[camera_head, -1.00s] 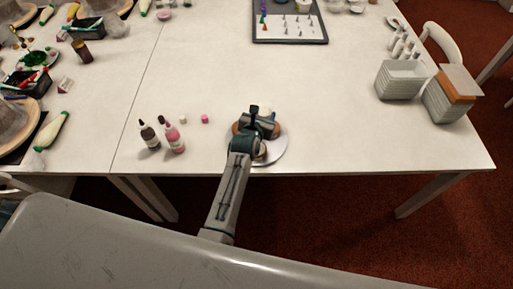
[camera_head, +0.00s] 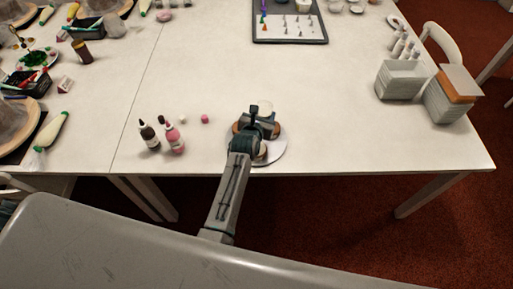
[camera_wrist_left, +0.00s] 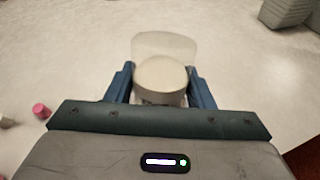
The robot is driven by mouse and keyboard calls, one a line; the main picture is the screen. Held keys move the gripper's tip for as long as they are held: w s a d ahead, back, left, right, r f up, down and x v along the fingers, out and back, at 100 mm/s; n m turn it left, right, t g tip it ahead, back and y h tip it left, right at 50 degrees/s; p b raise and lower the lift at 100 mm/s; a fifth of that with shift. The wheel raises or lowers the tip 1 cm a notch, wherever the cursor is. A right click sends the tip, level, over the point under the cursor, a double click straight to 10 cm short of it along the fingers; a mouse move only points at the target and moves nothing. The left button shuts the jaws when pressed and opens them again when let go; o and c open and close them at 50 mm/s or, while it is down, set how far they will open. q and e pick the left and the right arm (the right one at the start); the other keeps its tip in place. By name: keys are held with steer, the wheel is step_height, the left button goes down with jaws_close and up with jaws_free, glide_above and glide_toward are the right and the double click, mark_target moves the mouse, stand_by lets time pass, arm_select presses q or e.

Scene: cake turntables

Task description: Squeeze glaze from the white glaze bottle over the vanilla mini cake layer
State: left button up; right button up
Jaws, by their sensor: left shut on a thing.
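My left gripper (camera_head: 262,124) is over a round pale turntable (camera_head: 279,148) near the table's front edge. In the left wrist view its two blue fingers (camera_wrist_left: 162,88) are shut on a whitish rounded thing, which I take to be the white glaze bottle (camera_wrist_left: 162,75). A pale, partly see-through part shows just beyond it. In the head view a whitish top (camera_head: 265,106) shows behind the gripper. Brown edges of something show beside the gripper, on the turntable. The vanilla mini cake layer cannot be made out clearly, nor any glaze. My right gripper is not in view.
A dark-labelled bottle (camera_head: 149,135) and a pink bottle (camera_head: 173,138) stand left of the turntable. A small pink piece (camera_head: 205,119) lies between them. A dark tray (camera_head: 289,38) is at the back. Grey containers (camera_head: 401,82) stand at right. The table right of the turntable is clear.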

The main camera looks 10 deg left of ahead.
mark_target(263, 105)
arm_select(q)
step_height(263, 105, up, 5)
steer(key=p, duration=0.4)
step_height(263, 105, up, 2)
steer(key=shift+r, duration=0.1)
